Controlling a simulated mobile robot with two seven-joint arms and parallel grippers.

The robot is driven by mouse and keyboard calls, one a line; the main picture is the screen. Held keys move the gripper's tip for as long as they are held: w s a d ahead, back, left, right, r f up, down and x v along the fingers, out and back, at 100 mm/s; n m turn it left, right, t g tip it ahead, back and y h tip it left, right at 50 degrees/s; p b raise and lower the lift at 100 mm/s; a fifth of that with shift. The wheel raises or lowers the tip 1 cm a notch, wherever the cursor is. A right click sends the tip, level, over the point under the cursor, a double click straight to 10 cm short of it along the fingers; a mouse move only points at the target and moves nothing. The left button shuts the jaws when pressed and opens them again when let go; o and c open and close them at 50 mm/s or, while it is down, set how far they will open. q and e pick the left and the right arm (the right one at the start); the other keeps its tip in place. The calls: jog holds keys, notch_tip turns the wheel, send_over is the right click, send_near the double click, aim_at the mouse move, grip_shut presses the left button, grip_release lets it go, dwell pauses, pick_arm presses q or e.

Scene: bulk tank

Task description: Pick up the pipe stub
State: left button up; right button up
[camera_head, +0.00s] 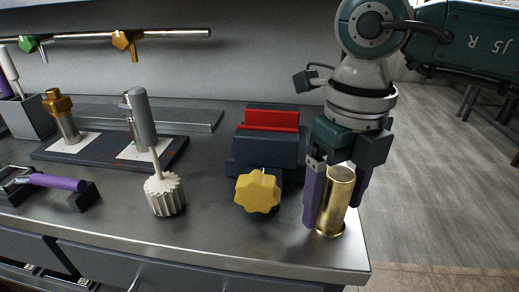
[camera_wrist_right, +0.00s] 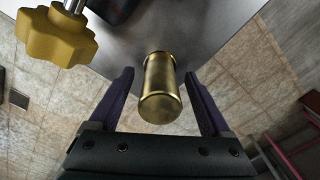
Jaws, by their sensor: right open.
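The pipe stub (camera_head: 336,201) is a short brass cylinder with a flanged foot. It stands upright near the right front corner of the metal bench. My right gripper (camera_head: 334,215) points down over it, with one purple finger on each side of the stub. In the right wrist view the brass pipe stub (camera_wrist_right: 161,88) lies between the two open fingers of the right gripper (camera_wrist_right: 160,82), with a visible gap on each side. My left gripper is not in view.
A vise with red jaws (camera_head: 271,119) and a yellow knob (camera_head: 257,191) stands just left of the stub. A white brush (camera_head: 163,194), a fitting board (camera_head: 90,157) and a purple-handled tool (camera_head: 58,183) are further left. The bench edge (camera_head: 200,258) is close in front.

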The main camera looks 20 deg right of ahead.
grip_shut()
dwell(0.6)
